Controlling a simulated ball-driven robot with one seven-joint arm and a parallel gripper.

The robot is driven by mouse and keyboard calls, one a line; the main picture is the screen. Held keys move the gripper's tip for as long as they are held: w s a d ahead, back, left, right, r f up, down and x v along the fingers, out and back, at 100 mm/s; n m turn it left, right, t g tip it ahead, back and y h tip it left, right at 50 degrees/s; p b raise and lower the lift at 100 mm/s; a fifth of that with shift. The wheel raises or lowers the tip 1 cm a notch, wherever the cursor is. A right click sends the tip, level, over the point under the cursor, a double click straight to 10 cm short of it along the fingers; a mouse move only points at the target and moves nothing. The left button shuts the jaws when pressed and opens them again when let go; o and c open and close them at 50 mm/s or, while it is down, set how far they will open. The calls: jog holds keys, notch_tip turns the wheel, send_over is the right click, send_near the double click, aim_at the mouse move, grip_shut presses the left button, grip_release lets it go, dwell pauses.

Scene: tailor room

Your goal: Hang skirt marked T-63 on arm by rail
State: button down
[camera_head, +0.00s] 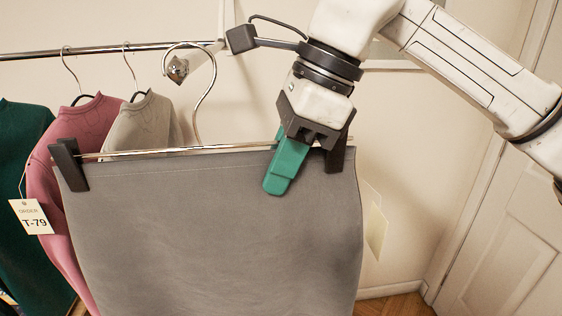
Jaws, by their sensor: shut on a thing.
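A grey skirt (215,230) hangs from a chrome clip hanger with black clips (69,165) at its waistband. My gripper (285,165), with green fingers, is shut on the hanger's bar (225,149) near the right clip. The hanger's hook (203,98) points up, open to the left. A short white arm with a metal tip (177,68) stands out at the rail's end. In the picture the tip lies within the hook's curve; I cannot tell whether they touch. A pale tag (375,228) shows at the skirt's right edge, with no readable mark.
The rail (90,50) runs at the upper left with a green garment (22,190), a pink one (75,130) and a beige one (145,122). A tag reading T-79 (32,217) hangs by the pink garment. A white door (505,220) is at right.

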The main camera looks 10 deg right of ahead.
jog(key=c, duration=1.1)
grip_release()
